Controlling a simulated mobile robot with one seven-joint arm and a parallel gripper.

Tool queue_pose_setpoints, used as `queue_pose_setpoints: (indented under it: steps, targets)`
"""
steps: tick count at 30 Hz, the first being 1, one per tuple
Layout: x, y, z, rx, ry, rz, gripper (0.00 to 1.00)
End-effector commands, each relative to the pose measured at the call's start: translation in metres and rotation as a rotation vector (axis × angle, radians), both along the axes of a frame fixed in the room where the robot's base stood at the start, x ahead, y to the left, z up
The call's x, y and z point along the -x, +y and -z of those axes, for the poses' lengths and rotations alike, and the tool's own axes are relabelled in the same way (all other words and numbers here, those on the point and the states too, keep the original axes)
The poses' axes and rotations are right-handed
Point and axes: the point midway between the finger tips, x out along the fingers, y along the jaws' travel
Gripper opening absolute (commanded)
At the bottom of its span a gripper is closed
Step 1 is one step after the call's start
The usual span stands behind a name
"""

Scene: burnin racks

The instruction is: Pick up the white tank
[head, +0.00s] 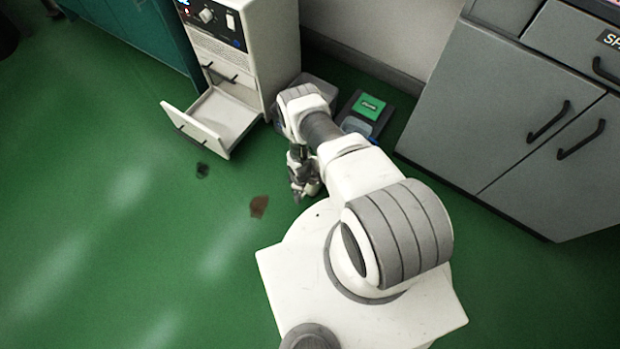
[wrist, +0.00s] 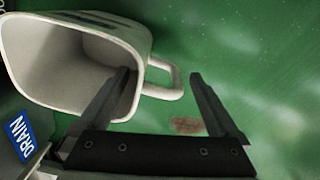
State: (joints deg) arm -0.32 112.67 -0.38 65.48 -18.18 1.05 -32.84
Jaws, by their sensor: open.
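The white tank (wrist: 112,42) fills the upper left of the wrist view, with its open mouth towards the camera and its inside looking empty. Its loop handle (wrist: 176,85) sticks out to the right. My gripper (wrist: 160,76) is open and empty. In the picture its left finger overlaps the tank's mouth and its right finger is just right of the handle, so the handle shows between the tips. I cannot tell how far in depth the fingers are from it. In the head view my gripper (head: 299,190) is low near the floor; I cannot make out the tank there.
A white cabinet (head: 275,50) has an open drawer (head: 222,118). A green-topped box (head: 368,106) lies near the wall, and grey cupboards (head: 500,105) stand right. A blue DRAIN label (wrist: 21,136) shows lower left. A brown stain (head: 259,206) marks open green floor.

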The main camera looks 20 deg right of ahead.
Motion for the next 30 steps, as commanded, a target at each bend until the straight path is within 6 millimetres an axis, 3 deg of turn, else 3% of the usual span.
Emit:
queue_pose_setpoints:
  steps: [4, 20, 30]
  targets:
    - [-0.0001, -0.0001, -0.0003, 0.000, 0.000, 0.000, 0.94]
    - [-0.0001, 0.0001, -0.0004, 0.000, 0.000, 0.000, 0.00]
    - [-0.0006, 0.0002, -0.0011, 0.000, 0.000, 0.000, 0.00]
